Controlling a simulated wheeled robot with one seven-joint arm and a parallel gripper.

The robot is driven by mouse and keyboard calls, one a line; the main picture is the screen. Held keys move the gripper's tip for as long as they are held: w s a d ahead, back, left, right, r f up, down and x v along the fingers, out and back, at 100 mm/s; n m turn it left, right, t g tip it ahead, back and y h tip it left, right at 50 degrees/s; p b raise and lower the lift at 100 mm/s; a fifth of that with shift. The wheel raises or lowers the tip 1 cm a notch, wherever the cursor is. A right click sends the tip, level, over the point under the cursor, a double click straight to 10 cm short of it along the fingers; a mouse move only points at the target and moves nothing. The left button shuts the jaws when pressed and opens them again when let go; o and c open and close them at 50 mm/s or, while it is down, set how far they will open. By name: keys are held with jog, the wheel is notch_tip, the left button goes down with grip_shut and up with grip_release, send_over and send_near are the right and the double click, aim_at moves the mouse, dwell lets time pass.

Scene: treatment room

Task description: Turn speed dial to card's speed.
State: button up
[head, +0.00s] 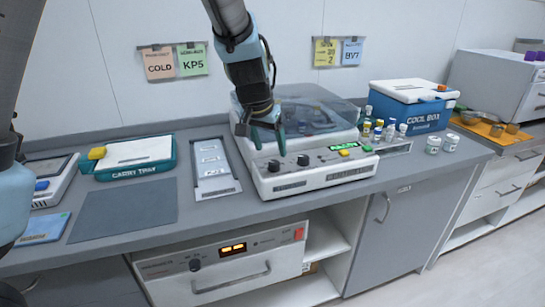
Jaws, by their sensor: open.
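The centrifuge (262,187) stands on the counter, a pale machine with a clear lid. Its sloped front has two dark knobs, a left dial (274,165) and a right dial (303,160), and a green lit display (343,145). Which one is the speed dial I cannot read. My gripper (269,148) is open and empty, pointing down just above and behind the left dial; contact is not clear. Wall cards show an orange card (159,64), a green card (192,61), a yellow card (325,52) and a blue card (351,52); their small print is unreadable.
A carry tray (104,174) and a grey mat (130,208) lie left, beside a rack of labelled slips (225,187). Small vials (379,130), white jars (433,145) and a cool box (400,111) stand right.

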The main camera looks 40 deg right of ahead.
aim_at(274, 162)
jog(key=x, duration=0.5)
jog(key=shift+w+d+f+p, duration=0.1)
jog(key=shift+f+p, duration=0.25)
jog(key=shift+c, duration=0.2)
grip_shut()
